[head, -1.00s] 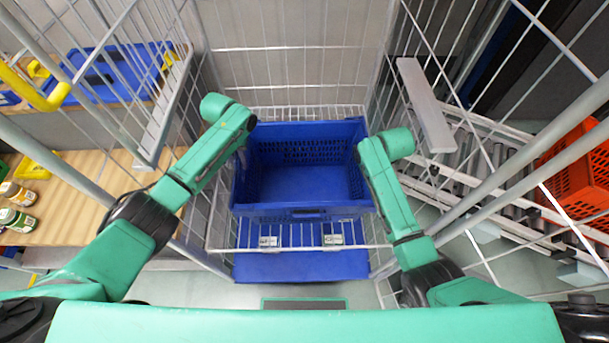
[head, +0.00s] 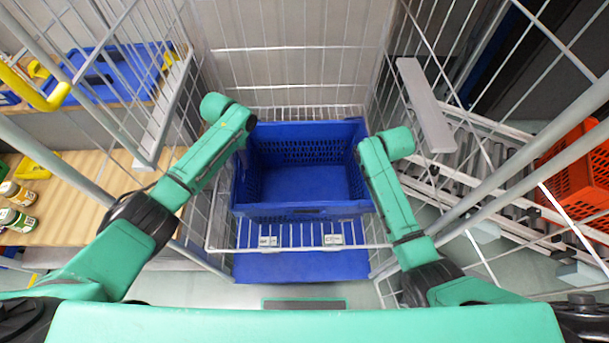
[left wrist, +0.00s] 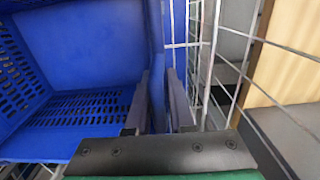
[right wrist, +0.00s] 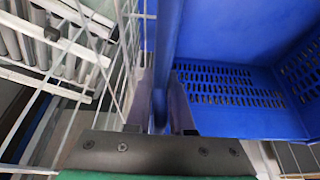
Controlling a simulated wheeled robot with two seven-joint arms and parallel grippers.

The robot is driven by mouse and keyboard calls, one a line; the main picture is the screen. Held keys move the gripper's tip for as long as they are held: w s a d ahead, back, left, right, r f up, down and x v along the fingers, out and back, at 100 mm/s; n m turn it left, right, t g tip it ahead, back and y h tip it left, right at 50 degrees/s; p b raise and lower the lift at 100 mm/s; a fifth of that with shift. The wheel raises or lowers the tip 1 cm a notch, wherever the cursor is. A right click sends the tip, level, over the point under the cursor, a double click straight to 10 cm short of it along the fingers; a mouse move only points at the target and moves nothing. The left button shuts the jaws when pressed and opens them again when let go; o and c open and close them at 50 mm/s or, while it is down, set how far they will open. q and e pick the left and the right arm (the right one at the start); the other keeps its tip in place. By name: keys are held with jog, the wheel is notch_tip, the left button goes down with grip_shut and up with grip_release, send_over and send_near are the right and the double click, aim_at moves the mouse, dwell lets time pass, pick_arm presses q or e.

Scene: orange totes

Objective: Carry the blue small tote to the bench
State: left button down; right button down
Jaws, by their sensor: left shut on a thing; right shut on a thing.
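The blue small tote (head: 304,211) is empty and sits upright between my two arms, inside a wire cage cart, above its lower shelf. My left gripper (left wrist: 158,100) is shut on the tote's left side wall, with one finger on each side of it in the left wrist view. My right gripper (right wrist: 160,100) is shut on the tote's right side wall in the right wrist view. In the head view both fingertips are hidden behind my arms. A wooden bench top (head: 75,205) is at the left, outside the cart's wire side.
The wire cage (head: 290,70) surrounds the tote at the back and sides. Several jars (head: 18,205) and a yellow item (head: 38,165) are on the bench. A blue tray (head: 110,75) is at the upper left. An orange tote (head: 580,170) and a roller conveyor (head: 490,165) are at the right.

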pick_arm(q)
jog(key=shift+a+r, duration=0.1)
